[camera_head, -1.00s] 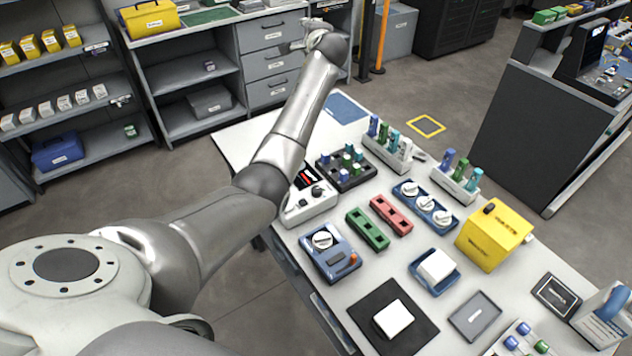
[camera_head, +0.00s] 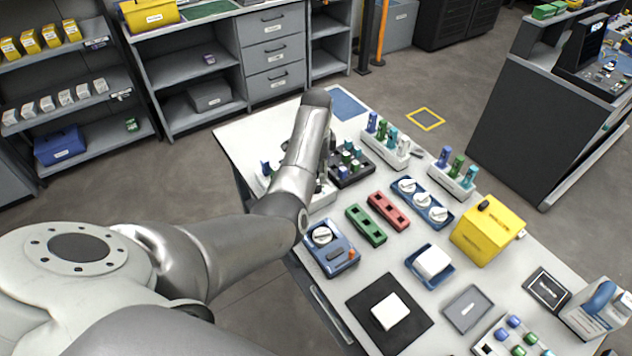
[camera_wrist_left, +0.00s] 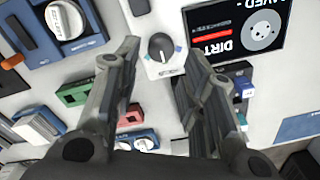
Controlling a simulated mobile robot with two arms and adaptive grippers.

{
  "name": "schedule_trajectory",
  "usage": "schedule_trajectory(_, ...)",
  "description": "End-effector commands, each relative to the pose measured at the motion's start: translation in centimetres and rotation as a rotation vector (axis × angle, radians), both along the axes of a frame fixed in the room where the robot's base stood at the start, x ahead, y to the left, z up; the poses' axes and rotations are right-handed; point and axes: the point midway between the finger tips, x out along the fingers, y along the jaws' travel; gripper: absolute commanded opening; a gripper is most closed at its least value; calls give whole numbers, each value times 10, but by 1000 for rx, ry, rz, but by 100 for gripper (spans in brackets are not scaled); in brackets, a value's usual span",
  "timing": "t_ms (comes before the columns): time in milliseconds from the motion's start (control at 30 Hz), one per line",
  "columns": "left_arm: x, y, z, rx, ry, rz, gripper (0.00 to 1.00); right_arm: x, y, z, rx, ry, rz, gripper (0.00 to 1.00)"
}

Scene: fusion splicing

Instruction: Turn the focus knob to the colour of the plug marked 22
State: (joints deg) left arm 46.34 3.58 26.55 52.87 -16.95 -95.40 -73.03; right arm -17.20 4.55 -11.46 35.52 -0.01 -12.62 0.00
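The focus knob (camera_wrist_left: 160,46) is a dark round knob on the white scope (camera_wrist_left: 166,72), with small coloured marks beside it, one blue and one teal-green; where it points is too small to tell. The scope's black screen (camera_wrist_left: 238,32) shows upside-down text. My left gripper (camera_wrist_left: 163,62) is open and empty above the scope, its fingers on either side of the knob, apparently not touching it. In the head view my forearm hides most of the scope (camera_head: 322,201). My right gripper is out of view.
A black block with plugs (camera_head: 351,176) stands close beside the scope. A blue unit with a white dial (camera_head: 330,250), a green block (camera_head: 367,227) and a red block (camera_head: 389,211) lie nearby. A yellow box (camera_head: 484,232) stands at the right.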

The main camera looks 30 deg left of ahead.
Motion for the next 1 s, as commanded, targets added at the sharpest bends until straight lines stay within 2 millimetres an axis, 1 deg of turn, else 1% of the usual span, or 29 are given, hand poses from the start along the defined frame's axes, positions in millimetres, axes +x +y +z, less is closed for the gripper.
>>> schedule_trajectory(33,-1,0,-10,-2,4,0,38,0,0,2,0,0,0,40)
schedule_trajectory(100,0,1,-22,0,4,0,38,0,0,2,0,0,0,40)
schedule_trajectory(200,0,1,-37,1,2,0,38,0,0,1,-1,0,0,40)
schedule_trajectory(300,1,1,-48,1,1,1,38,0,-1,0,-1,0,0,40)
schedule_trajectory(500,2,2,-58,3,-2,1,38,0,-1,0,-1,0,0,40)
schedule_trajectory(767,2,2,-59,3,-2,1,38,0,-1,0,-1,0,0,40)
schedule_trajectory(867,2,2,-59,3,-2,1,28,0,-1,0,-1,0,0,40)
schedule_trajectory(1000,1,2,-59,3,-2,1,10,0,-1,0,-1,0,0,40)
